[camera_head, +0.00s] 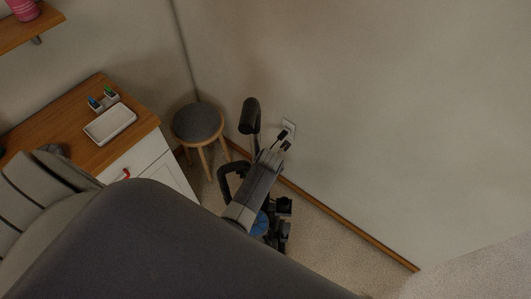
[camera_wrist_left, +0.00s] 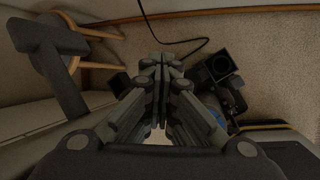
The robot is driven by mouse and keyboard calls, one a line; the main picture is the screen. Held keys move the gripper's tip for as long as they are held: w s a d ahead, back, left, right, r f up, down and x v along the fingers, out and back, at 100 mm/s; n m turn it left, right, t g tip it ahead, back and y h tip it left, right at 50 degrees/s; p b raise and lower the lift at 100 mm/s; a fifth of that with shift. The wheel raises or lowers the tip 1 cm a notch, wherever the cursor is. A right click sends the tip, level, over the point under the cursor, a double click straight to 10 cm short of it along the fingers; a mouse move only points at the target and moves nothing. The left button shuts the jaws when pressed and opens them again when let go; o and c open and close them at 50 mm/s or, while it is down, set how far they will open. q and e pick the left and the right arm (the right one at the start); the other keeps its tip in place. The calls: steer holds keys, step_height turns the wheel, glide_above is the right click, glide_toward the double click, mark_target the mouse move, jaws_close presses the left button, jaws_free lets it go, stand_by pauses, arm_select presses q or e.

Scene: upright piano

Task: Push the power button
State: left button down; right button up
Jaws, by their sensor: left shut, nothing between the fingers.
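I cannot make out a power button. My left gripper (camera_wrist_left: 160,68) is shut and empty, with its fingers pointing away toward the floor beside a square black box-like part (camera_wrist_left: 219,66). Whether the fingertips touch anything is not clear. My right gripper is not in view.
A round stool (camera_head: 198,122) stands by a wooden-topped cabinet (camera_head: 75,106) holding a white tray (camera_head: 110,124). A wall outlet (camera_head: 289,127) has plugs in it. A dark cable (camera_wrist_left: 178,42) crosses the carpet in the left wrist view. The carpet along the right wall looks clear.

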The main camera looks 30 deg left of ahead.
arm_select(q)
steer(key=shift+r+p, duration=0.3)
steer(key=shift+r, duration=0.1)
